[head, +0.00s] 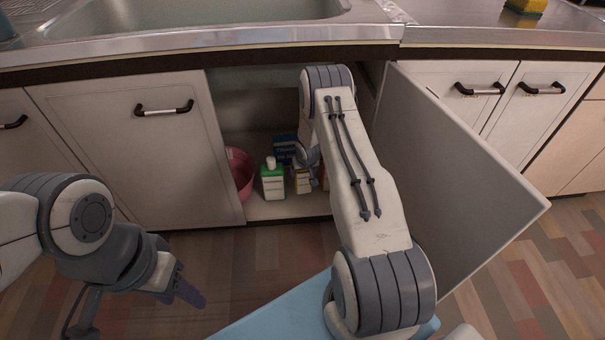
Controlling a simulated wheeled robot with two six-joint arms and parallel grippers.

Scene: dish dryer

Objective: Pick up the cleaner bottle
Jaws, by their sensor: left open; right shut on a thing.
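A green bottle with a white label and white cap (272,182) stands upright on the floor of the open cabinet under the sink. I cannot tell whether it is the cleaner bottle. My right arm reaches into the cabinet just right of it. My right gripper (308,160) shows only in part below the forearm, and its fingertips are hidden. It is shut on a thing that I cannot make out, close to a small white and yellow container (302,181). My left gripper (178,284) is open and empty, outside the cabinet at the lower left.
A pink-red bowl (240,172) is left of the green bottle, and a blue box (285,148) stands behind it. The open cabinet door (450,180) bounds my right arm on the right. The closed left door (135,140) and counter edge (200,40) frame the opening.

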